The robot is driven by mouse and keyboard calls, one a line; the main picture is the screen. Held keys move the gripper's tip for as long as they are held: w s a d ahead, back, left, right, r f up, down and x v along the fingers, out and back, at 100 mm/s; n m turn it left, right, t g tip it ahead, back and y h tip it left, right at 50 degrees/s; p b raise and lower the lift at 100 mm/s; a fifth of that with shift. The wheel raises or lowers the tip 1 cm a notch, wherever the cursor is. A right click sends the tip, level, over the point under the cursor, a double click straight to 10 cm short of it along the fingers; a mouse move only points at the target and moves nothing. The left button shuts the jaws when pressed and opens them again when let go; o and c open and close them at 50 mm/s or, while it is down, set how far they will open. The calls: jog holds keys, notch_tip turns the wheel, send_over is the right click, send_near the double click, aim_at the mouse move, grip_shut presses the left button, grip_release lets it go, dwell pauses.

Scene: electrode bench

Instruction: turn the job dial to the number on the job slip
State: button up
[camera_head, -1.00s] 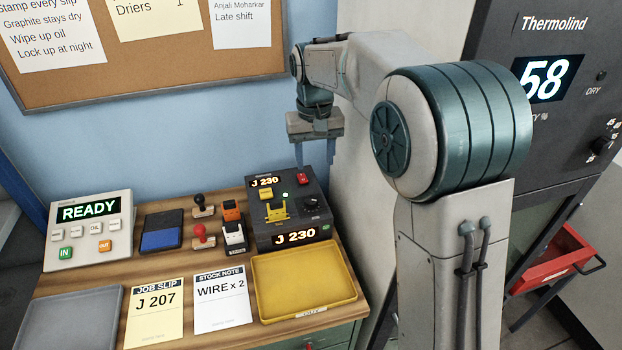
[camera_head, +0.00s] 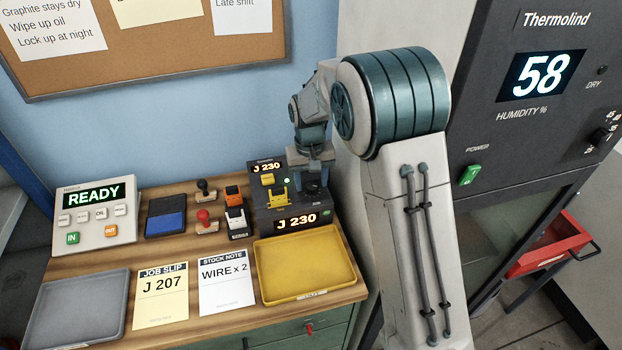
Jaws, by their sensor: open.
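The job slip (camera_head: 161,296) lies on the bench front and reads J 207. The dark job machine (camera_head: 264,206) stands at the back right of the bench. Its upper display (camera_head: 267,167) and lower display (camera_head: 295,221) both show J 230. The job dial, a black knob (camera_head: 313,193), is on the right of the machine's top and is partly hidden. My gripper (camera_head: 311,181) is open, pointing down just above the dial. I cannot tell whether the fingers touch it.
A yellow tray (camera_head: 305,295) lies in front of the machine, with a stock note (camera_head: 228,287) to its left. Stamps, including a red-knobbed one (camera_head: 204,220), and a blue ink pad (camera_head: 165,224) stand left of the machine. A READY panel (camera_head: 93,212) is at the far left.

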jog(key=shift+f, duration=0.4)
jog(key=c, duration=1)
jog(key=shift+o, duration=0.2)
